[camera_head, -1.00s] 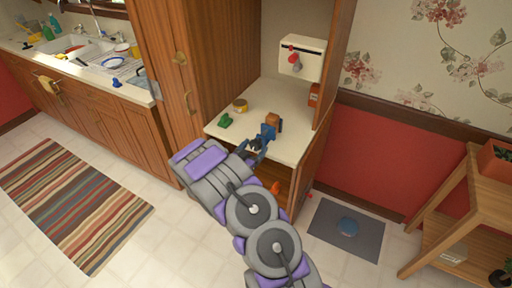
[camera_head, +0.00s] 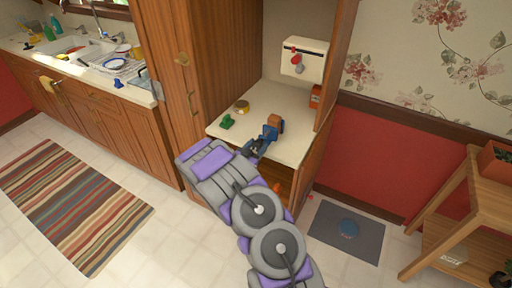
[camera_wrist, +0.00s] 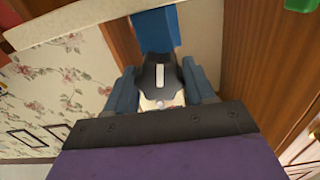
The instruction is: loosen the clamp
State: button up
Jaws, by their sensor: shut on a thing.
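The clamp (camera_head: 270,132) is blue and sits at the front of the cream counter, beside an orange-brown block (camera_head: 276,121). In the wrist view its blue body (camera_wrist: 155,30) runs to the top of the picture. A black lobed knob (camera_wrist: 152,76) with a pale stripe sits at the near end of that body. My gripper (camera_head: 258,146) reaches the clamp from the front. In the wrist view the blue-grey fingers of my gripper (camera_wrist: 160,73) stand on either side of the knob, shut on it. The fingers partly hide the knob's sides.
On the counter (camera_head: 292,147) stand a green object (camera_head: 227,122) and a gold round container (camera_head: 242,106). A white wall box (camera_head: 304,60) with a red knob hangs behind. Wooden cabinet sides flank the counter. A wooden shelf (camera_head: 450,220) stands at right.

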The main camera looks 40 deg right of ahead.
jog(key=shift+w+r, duration=0.1)
jog(key=shift+r, duration=0.05)
jog(key=shift+c, duration=1.3)
